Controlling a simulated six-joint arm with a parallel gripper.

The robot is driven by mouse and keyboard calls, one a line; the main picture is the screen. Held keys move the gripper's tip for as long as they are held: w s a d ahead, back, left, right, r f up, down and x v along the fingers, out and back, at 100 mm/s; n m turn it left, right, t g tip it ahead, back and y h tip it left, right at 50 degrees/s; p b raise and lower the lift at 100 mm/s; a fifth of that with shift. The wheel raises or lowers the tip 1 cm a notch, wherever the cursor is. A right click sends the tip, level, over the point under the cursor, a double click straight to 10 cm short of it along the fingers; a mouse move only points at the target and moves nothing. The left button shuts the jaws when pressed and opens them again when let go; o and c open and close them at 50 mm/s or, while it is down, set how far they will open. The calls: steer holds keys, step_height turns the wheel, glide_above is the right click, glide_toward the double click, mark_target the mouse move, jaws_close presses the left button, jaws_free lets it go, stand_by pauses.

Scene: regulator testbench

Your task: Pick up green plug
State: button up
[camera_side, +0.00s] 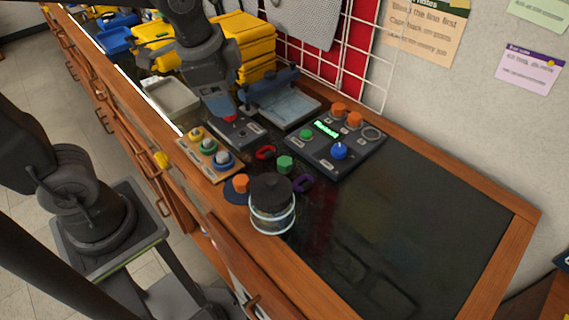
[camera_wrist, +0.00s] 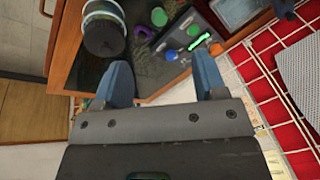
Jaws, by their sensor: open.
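The green plug (camera_side: 285,163) stands on the dark bench mat, behind the jar and in front of the control box. It also shows near the top of the wrist view (camera_wrist: 159,16), beyond my fingertips. My gripper (camera_wrist: 163,80) is open, with its two blue-grey fingers spread and nothing between them. The plug is apart from both fingers. In the side view my arm reaches down over the bench, to the left of and behind the plug; its fingertips are hard to make out there.
A black-lidded jar (camera_side: 272,207) stands close in front of the plug. A red ring (camera_side: 265,153) and a purple ring (camera_side: 302,184) lie beside it. The control box (camera_side: 337,143) with knobs is behind. A knob board (camera_side: 209,155) is left. The mat's right side is clear.

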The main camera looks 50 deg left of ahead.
steer(key=w+d+f+m+g, duration=0.1)
steer(key=w+d+f+m, duration=0.15)
steer(key=w+m, duration=0.25)
steer(key=m+g+y, duration=0.1)
steer(key=m+g, duration=0.1)
steer(key=m, duration=0.5)
glide_toward(285, 160)
steer(key=f, duration=0.7)
steer(key=a+f, duration=0.1)
steer(key=f, duration=0.2)
steer(key=shift+a+f, duration=0.1)
steer(key=shift+f, duration=0.05)
steer(key=shift+c, duration=0.2)
steer(key=c, duration=1)
steer(key=shift+o, duration=0.2)
